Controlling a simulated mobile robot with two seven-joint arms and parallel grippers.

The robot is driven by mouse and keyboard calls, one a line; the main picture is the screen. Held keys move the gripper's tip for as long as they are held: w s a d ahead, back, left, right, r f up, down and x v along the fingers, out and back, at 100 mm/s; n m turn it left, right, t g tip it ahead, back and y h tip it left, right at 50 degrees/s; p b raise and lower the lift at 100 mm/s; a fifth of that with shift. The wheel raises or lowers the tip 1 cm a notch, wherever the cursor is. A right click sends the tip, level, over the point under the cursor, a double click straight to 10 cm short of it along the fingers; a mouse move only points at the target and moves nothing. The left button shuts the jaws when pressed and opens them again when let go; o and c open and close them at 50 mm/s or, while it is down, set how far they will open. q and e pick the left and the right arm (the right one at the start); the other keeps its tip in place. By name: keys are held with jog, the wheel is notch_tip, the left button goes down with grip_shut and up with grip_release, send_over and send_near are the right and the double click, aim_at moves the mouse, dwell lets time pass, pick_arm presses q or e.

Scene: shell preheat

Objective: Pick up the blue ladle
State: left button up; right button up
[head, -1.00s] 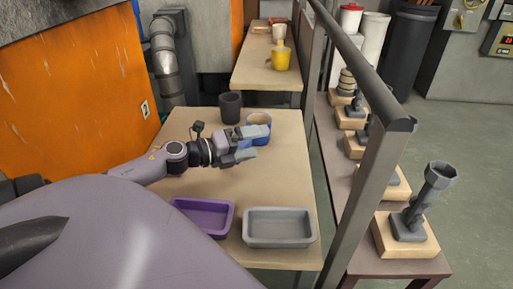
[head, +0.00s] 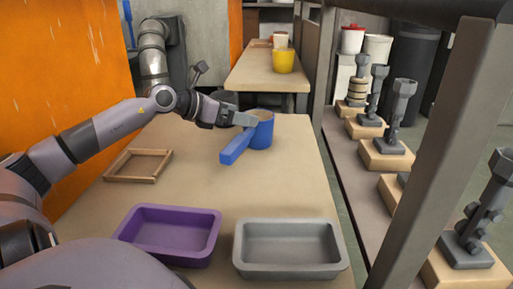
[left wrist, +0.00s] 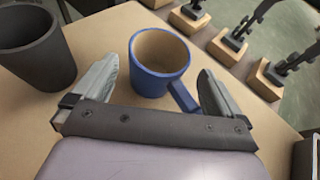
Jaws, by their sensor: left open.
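The blue ladle (head: 262,138), a cup with a flat straight handle (head: 237,147), stands upright on the table; the handle points toward the front left. My left gripper (head: 249,118) is at the cup, its fingers partly in front of it. In the left wrist view the ladle (left wrist: 150,84) lies between the two spread fingers of my left gripper (left wrist: 158,68), with a gap on the left side; the handle runs close to the right finger. I cannot tell whether that finger touches it. The gripper is open and holds nothing. My right gripper is not in view.
A dark grey cup (left wrist: 35,55) stands left of the ladle. A purple tray (head: 160,252), a grey tray (head: 292,271) and a wooden frame (head: 130,180) are on the table. A metal post (head: 440,130) and a shelf of tools stand at the right. A yellow pot (head: 284,62) is farther back.

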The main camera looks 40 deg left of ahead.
pick_arm(q)
jog(key=shift+w, duration=0.2)
jog(key=shift+x, duration=0.8)
jog(key=shift+w, duration=0.15)
jog(key=shift+w+d+f, duration=0.2)
jog(key=shift+w, duration=0.45)
jog(key=shift+x, duration=1.25)
jog(key=shift+w+d+f, duration=0.2)
jog(key=shift+w+f, duration=0.05)
jog(key=shift+w, duration=0.2)
